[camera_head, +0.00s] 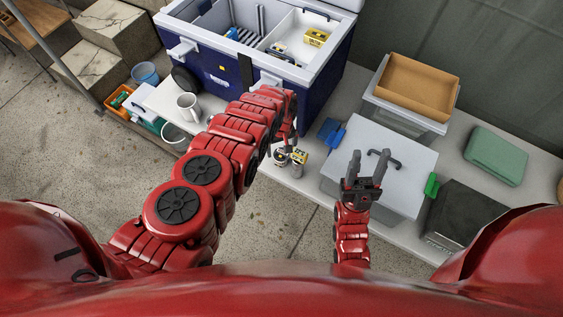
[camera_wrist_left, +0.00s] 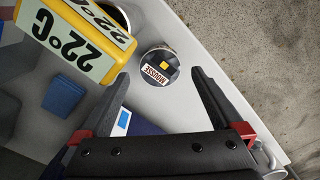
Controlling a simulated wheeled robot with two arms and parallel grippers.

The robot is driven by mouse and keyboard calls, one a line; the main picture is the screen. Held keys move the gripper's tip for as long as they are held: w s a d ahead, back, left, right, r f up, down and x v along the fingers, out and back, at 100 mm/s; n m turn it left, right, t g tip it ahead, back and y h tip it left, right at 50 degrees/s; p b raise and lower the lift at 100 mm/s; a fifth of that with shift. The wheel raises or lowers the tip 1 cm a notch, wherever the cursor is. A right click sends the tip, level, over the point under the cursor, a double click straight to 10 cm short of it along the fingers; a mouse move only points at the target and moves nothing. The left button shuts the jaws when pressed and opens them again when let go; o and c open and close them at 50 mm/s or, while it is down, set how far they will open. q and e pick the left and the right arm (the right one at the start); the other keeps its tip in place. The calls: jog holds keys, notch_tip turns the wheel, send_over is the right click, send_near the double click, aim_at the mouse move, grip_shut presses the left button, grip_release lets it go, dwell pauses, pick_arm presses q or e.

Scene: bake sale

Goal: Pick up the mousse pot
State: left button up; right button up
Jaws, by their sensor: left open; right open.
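The mousse pot (camera_wrist_left: 158,68) is small and round with a dark top, an orange square and a label reading MOUSSE. It stands on the light surface in the left wrist view, just beyond and between the fingertips of my open left gripper (camera_wrist_left: 160,74). In the head view the pot (camera_head: 280,158) is small, close below my left gripper (camera_head: 288,140), whose fingers are partly hidden by its arm. My right gripper (camera_head: 369,157) is open and empty above the grey lidded box.
A yellow 22°C display (camera_wrist_left: 80,40) stands close left of the pot, with another round item (camera_wrist_left: 115,15) partly behind it. A blue cooler (camera_head: 225,75) stands at the back. A grey lidded box (camera_head: 400,150) is on the right; a white mug (camera_head: 188,106) is left.

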aim_at(281, 154)
pick_arm(q)
jog(key=shift+f+b, duration=0.35)
jog(key=shift+f, duration=0.25)
jog(key=f+b, duration=0.4)
jog(key=shift+w+f, duration=0.25)
jog(key=shift+r, duration=0.1)
jog(key=shift+s, duration=0.1)
jog(key=c, duration=1.4)
jog(key=shift+r, duration=0.25)
